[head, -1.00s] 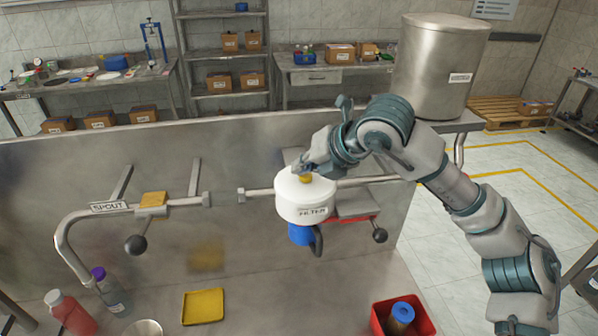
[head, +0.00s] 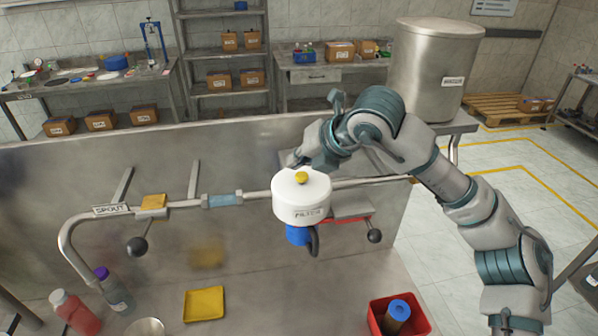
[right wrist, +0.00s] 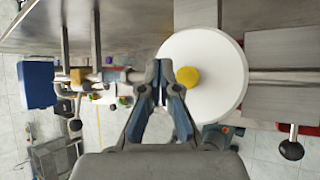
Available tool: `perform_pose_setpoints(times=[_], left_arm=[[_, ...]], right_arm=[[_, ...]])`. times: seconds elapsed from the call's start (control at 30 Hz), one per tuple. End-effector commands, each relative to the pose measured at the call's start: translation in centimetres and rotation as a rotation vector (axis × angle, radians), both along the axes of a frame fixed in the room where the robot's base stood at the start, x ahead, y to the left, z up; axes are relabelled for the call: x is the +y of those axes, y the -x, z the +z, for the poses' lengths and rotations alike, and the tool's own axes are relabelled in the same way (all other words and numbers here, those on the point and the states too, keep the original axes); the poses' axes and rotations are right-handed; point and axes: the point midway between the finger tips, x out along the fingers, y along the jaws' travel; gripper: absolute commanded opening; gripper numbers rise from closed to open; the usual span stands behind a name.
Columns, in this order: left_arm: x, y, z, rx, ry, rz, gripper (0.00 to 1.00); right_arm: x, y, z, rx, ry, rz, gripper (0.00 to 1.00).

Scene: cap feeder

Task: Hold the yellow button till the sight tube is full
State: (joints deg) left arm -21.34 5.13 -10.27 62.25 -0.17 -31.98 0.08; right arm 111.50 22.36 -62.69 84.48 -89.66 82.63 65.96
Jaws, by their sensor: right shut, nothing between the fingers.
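The yellow button (head: 301,177) sits on top of the white filter housing (head: 302,203), fully uncovered in the head view. The sight tube (head: 222,200) in the pipe left of the housing shows pale blue along its visible length. My right gripper (head: 293,160) is shut and empty, just behind the button and apart from it. In the right wrist view, the closed fingertips (right wrist: 162,72) appear beside the yellow button (right wrist: 187,77), over the edge of the white housing (right wrist: 215,75). My left gripper is out of view.
A pipe marked SPOUT (head: 111,210) bends down at the left. Below are bottles, a yellow tray (head: 205,304) and a red bin (head: 375,325) holding a blue-topped cylinder. Black-knobbed levers hang from the pipe. A large steel drum (head: 436,65) stands behind my right arm.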

Motion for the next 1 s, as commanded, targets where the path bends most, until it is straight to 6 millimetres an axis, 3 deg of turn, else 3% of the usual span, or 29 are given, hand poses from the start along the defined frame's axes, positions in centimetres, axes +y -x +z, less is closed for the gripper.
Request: perform_pose_setpoints(times=[0.27, 0.73, 1.0], left_arm=[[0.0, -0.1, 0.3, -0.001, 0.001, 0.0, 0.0], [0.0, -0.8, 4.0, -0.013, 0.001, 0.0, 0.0], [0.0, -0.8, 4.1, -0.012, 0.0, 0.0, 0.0]], right_arm=[[0.0, 0.0, 0.3, -0.001, 0.0, -0.001, 0.0], [0.1, 0.0, 4.9, -0.001, 0.0, -0.001, 0.0], [0.0, 0.0, 4.9, 0.001, 0.0, -0.001, 0.0]])
